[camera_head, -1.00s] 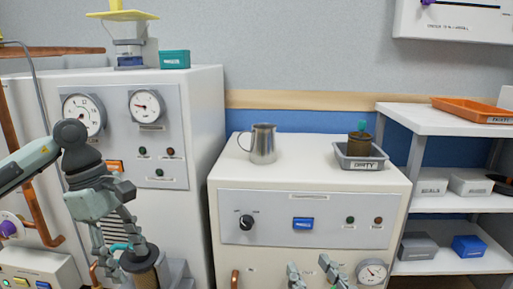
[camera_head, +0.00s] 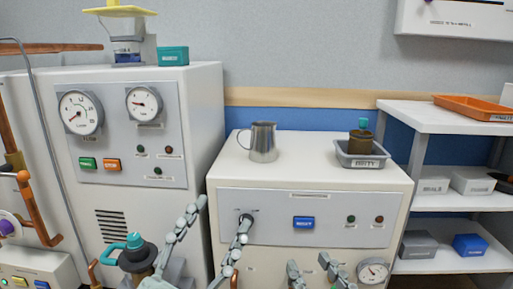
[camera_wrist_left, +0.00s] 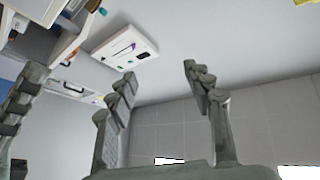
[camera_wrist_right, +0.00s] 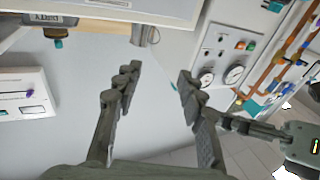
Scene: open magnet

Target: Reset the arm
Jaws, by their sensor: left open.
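My left gripper (camera_head: 222,210) is at the lower middle of the head view, fingers spread and pointing up, with nothing between them. It is in front of the white cabinet's control panel (camera_head: 270,232). Its fingers also show apart and empty in the left wrist view (camera_wrist_left: 160,75). My right gripper (camera_head: 311,262) is at the bottom edge, to the right of the left one. In the right wrist view (camera_wrist_right: 158,70) its fingers are apart and empty.
A dark cylinder with a teal handle (camera_head: 136,243) stands at the lower left, left of my left gripper. A metal pitcher (camera_head: 263,144) and a grey DIRTY tray (camera_head: 362,161) sit on the cabinet top. A shelf (camera_head: 450,205) stands at right.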

